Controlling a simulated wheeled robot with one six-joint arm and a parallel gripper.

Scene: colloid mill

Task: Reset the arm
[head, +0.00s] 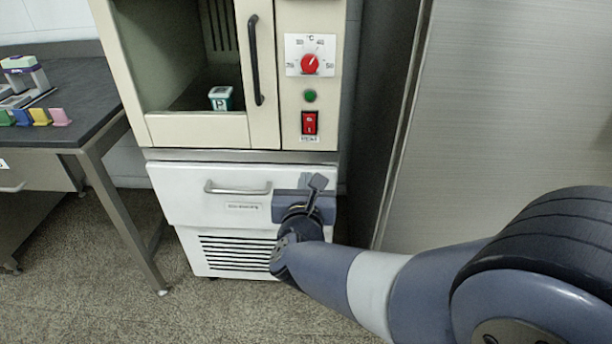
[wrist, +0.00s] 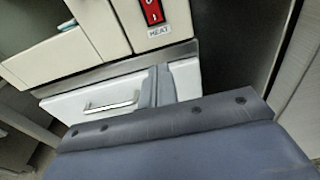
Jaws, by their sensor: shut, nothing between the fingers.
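My arm reaches in from the right in the head view. My gripper (head: 317,184) is in front of the right part of the white lower drawer front (head: 178,187). It is shut and empty, with its fingers together. In the wrist view the closed fingers (wrist: 158,84) show in front of the white drawer front, to the right of its metal handle (wrist: 110,104). I cannot tell how far the fingers are from the panel.
The beige cabinet (head: 290,110) has a red dial (head: 310,64), a green button (head: 310,96) and a red switch (head: 309,122). A cup marked P (head: 220,98) stands inside it. A dark-topped bench (head: 85,95) is at left. A grey metal panel (head: 510,100) is at right.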

